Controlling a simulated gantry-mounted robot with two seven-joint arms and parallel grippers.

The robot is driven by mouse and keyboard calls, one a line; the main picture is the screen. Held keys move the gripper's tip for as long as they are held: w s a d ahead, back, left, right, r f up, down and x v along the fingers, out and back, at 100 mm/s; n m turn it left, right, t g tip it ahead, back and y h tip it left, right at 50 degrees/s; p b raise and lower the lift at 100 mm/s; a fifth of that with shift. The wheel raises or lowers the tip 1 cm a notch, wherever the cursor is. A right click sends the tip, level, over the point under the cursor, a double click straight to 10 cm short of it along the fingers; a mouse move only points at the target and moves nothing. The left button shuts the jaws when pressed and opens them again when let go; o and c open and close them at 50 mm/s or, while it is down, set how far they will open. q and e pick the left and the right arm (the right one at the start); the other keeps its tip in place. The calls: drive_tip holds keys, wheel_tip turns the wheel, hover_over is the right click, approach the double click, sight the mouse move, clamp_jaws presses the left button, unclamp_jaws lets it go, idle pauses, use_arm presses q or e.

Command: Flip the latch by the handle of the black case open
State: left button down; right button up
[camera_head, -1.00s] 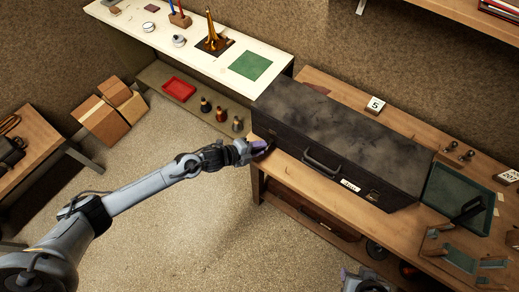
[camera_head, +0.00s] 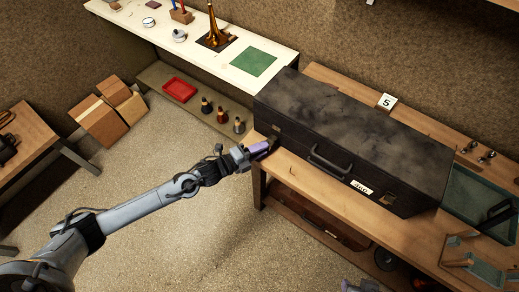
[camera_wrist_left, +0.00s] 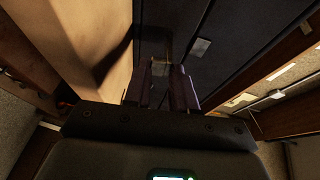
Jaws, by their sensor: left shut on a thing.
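The black case (camera_head: 350,140) lies closed on the wooden bench, with its handle (camera_head: 330,160) on the front face. A latch (camera_head: 388,199) shows faintly on that face, right of the white label. My left gripper (camera_head: 270,146) is at the left end of the front face. In the left wrist view its dark fingers (camera_wrist_left: 161,72) are closed around a small brownish piece at the case front, seemingly a latch; its shape is hard to make out in shadow. The case front (camera_wrist_left: 225,25) and a small pale plate (camera_wrist_left: 200,47) lie beyond.
The wooden bench (camera_head: 300,180) leaves a narrow bare strip before the case. A green tray (camera_head: 470,200) stands at the right end. A white number card (camera_head: 387,101) is behind the case. Open floor lies to the left.

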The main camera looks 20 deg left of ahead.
use_arm(q)
drive_tip(key=shift+s+a+f, duration=0.1)
drive_tip(key=shift+f, duration=0.4)
drive_tip(key=c, duration=1)
unclamp_jaws()
drive_tip(key=shift+c, duration=0.2)
drive_tip(key=shift+r, duration=0.15)
drive_tip(key=shift+r, duration=0.1)
drive_tip(key=v, duration=1)
drive_tip(key=shift+s+a, duration=0.2)
drive_tip(key=shift+s, duration=0.1)
